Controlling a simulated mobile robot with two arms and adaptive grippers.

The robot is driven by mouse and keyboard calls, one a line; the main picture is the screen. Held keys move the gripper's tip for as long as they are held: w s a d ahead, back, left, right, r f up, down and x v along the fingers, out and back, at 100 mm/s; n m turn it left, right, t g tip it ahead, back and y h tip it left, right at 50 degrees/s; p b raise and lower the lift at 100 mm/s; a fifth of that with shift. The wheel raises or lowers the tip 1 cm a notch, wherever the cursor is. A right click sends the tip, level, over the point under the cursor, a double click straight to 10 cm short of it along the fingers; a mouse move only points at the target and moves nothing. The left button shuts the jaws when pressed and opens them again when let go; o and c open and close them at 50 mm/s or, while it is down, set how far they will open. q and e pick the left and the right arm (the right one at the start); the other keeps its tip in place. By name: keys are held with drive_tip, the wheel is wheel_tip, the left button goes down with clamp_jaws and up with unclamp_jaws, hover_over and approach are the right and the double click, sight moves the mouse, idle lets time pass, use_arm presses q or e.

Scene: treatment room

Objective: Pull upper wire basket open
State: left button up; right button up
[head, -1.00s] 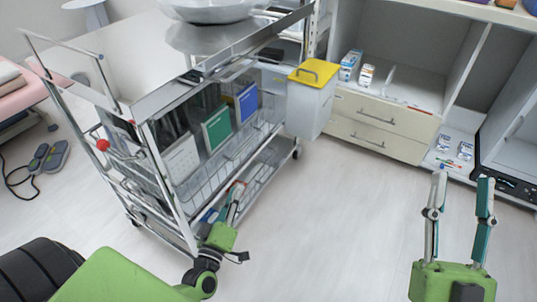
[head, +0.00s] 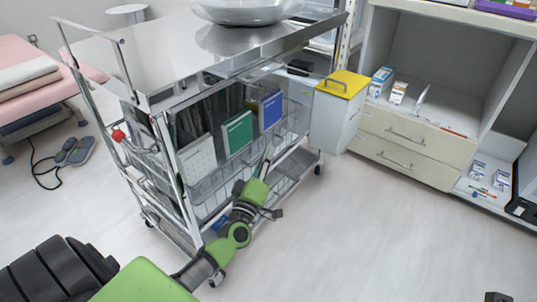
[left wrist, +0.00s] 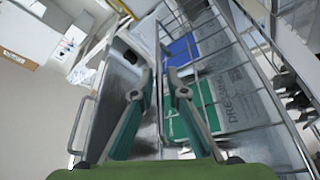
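The steel cart's upper wire basket (head: 218,178) holds a white, a green (head: 237,133) and a blue binder (head: 271,109). It also shows in the left wrist view (left wrist: 232,50), tilted, with the blue and green binders behind its wires. My left gripper (head: 264,160) is at the basket's front side, near its right part, fingers pointing up. In the left wrist view its two fingers (left wrist: 160,76) stand apart, with a basket wire showing between them. I cannot tell whether they touch it.
A bin with a yellow lid (head: 343,84) hangs at the cart's right end. A lower shelf (head: 290,176) lies under the basket. A cabinet with drawers (head: 405,135) stands at the right. The floor (head: 370,235) in front is clear.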

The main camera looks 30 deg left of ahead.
use_arm(q)
drive_tip(key=shift+x, duration=0.8)
clamp_jaws()
drive_tip(key=shift+d, duration=0.1)
